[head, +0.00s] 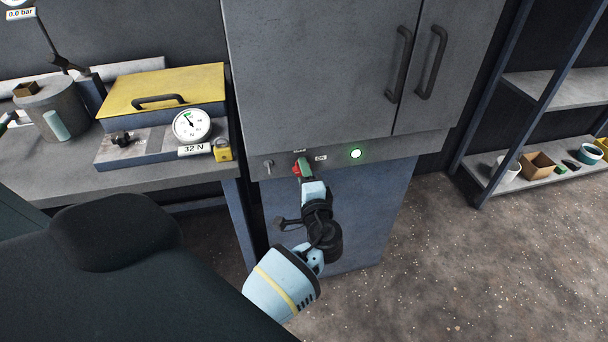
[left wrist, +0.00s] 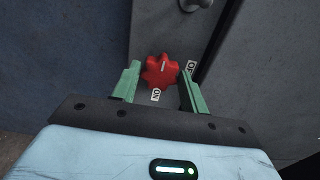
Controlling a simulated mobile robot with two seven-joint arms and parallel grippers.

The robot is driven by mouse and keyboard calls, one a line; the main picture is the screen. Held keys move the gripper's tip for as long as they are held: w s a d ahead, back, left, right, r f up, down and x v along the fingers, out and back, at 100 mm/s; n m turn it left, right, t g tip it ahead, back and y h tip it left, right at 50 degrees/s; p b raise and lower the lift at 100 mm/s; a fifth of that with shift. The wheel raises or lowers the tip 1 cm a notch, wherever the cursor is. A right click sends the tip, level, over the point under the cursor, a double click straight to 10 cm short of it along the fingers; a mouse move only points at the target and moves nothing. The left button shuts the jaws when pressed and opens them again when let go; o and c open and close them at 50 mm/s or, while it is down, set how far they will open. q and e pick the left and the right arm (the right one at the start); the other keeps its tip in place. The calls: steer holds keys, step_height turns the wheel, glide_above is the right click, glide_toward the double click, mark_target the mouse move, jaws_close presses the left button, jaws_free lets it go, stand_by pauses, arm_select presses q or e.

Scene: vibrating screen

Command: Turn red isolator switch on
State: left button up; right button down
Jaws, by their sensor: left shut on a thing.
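The red isolator switch (head: 295,169) is a lobed knob on the front strip of the grey cabinet (head: 320,60). In the left wrist view the knob (left wrist: 160,71) sits between the two green fingers of my left gripper (left wrist: 158,84), which is shut on it. In the head view my left gripper (head: 305,169) reaches up to the knob and partly covers it. An ON label (left wrist: 155,95) and an OFF label (left wrist: 190,67) show beside the knob. A short white mark shows on the knob's face; which label it points to is not clear.
A workbench (head: 60,170) with a yellow-lidded box (head: 190,88) and a gauge (head: 192,125) stands at left. Floor at right is clear.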

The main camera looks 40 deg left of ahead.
arm_select(q)
steer(key=o, duration=0.9)
steer(key=shift+d, duration=0.1)
steer(key=b+v, duration=0.1)
steer(key=v, duration=0.6)
steer(key=shift+s+d, duration=0.2)
steer(key=shift+s, duration=0.1)
arm_select(e)
steer(key=shift+s+f, duration=0.25)
steer(key=shift+f, duration=0.25)
